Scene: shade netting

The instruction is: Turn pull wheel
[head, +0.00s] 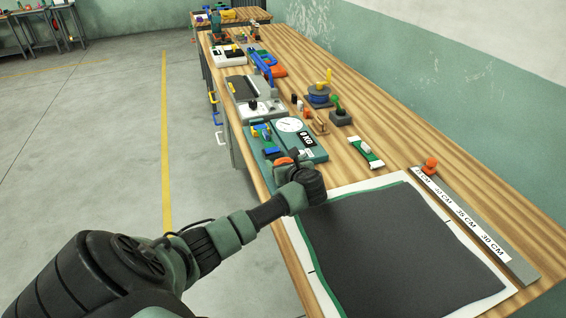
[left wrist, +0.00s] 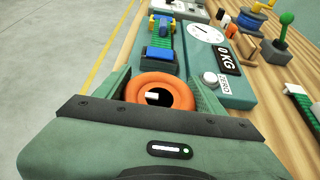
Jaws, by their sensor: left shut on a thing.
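An orange wheel (left wrist: 176,82), ring-shaped with a small white mark in its dark centre, sits between the fingers of my left gripper (left wrist: 163,94) in the left wrist view. The left gripper is shut on it, at the near end of a teal tester (left wrist: 236,98) with a round dial and a "0 KG" display. In the head view the left gripper (head: 287,166) covers much of the wheel, and only a bit of orange shows. My right gripper is not in view.
A black netting sheet (head: 400,240) on a white board lies nearby, beside a ruler (head: 475,228) with an orange knob (head: 430,165). A grey machine (head: 262,104), a blue spool (head: 318,94) and a green-and-white item (head: 366,152) stand on the wooden bench (head: 400,125). Open floor lies left.

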